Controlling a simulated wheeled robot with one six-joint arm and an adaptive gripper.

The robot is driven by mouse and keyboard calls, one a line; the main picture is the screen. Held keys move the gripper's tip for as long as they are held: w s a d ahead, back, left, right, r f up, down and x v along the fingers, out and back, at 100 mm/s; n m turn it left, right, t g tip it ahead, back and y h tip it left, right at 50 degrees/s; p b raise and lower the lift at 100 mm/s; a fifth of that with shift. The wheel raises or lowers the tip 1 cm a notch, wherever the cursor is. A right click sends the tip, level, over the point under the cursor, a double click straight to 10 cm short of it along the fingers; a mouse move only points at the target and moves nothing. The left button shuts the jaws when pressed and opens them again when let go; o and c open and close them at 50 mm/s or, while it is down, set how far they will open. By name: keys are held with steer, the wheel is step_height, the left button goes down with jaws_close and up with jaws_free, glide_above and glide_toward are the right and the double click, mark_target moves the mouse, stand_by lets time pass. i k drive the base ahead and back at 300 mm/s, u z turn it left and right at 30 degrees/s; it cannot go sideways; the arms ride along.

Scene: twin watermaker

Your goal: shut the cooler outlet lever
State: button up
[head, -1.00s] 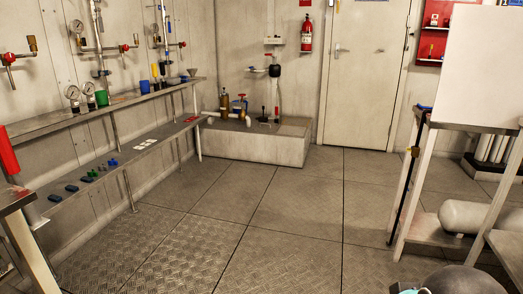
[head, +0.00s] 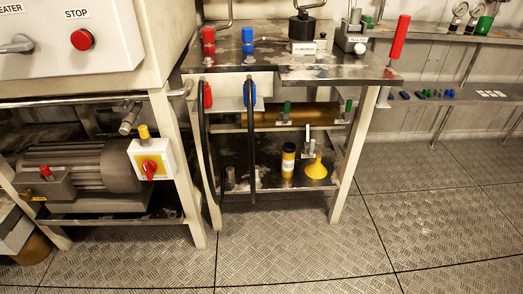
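No label reading cooler outlet is legible, so I cannot tell which handle is the cooler outlet lever. Under the metal bench (head: 340,70), a brass-coloured horizontal cylinder (head: 270,116) has a green handle (head: 287,107) at its middle and another green handle (head: 348,106) at its right end. A long red handle (head: 398,37) stands tilted at the bench's right edge. Red fittings (head: 208,42) and blue fittings (head: 248,42) stand on the bench top's left side. My gripper is not in view.
A pump motor (head: 80,170) with a red-and-yellow switch (head: 150,167) stands left under a control box (head: 60,50). Black hoses (head: 251,150) hang before the bench. A yellow funnel (head: 316,168) sits on its lower shelf. The plate floor (head: 300,250) in front is clear.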

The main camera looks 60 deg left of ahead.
mark_target(345, 116)
steer(key=u, duration=1.85)
